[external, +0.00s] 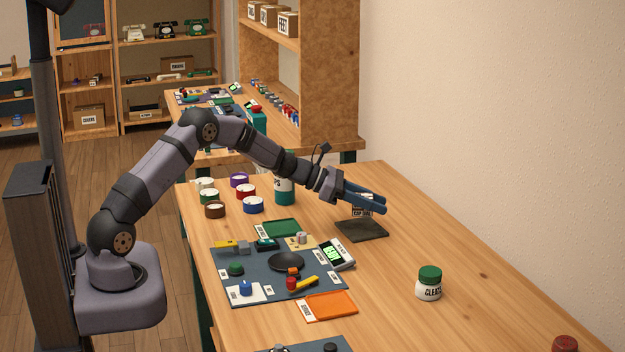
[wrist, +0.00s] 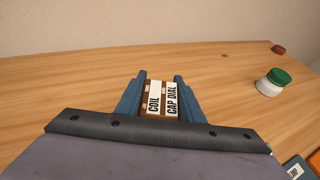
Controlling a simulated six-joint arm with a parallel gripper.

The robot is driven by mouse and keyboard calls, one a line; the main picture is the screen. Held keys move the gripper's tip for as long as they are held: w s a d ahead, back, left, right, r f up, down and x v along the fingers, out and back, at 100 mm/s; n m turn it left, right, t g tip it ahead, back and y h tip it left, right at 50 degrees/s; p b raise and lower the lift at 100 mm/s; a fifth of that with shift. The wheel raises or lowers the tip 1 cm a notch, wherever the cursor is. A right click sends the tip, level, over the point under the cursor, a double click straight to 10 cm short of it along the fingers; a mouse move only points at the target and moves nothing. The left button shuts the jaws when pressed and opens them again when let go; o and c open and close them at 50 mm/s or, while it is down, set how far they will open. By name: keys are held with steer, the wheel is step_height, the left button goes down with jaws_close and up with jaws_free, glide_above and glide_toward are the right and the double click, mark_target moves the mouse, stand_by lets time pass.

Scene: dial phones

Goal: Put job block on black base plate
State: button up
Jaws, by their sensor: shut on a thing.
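My gripper (external: 366,200) reaches out over the right part of the table, its blue fingers shut on the job block (external: 362,210). In the wrist view the job block (wrist: 161,98) is brown with white labels reading "COIL" and "CAP DIAL", held between the two fingers (wrist: 160,92). The black base plate (external: 361,231) lies flat on the table, directly below the block in the external view. Whether the block touches the plate cannot be told. The plate does not show in the wrist view.
A white jar with a green lid (external: 429,283) stands to the right. A dark mat (external: 225,262) with phone parts, a green tray (external: 277,229) and an orange tray (external: 331,306) lie nearer.

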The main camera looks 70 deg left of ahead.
mark_target(373, 227)
steer(key=shift+f, duration=1.85)
steer(key=shift+f, duration=0.25)
steer(key=o, duration=1.1)
steer(key=shift+r, duration=0.1)
steer(key=shift+r, duration=0.2)
steer(key=b+v, duration=0.1)
steer(key=v, duration=1.1)
steer(key=shift+f, duration=0.1)
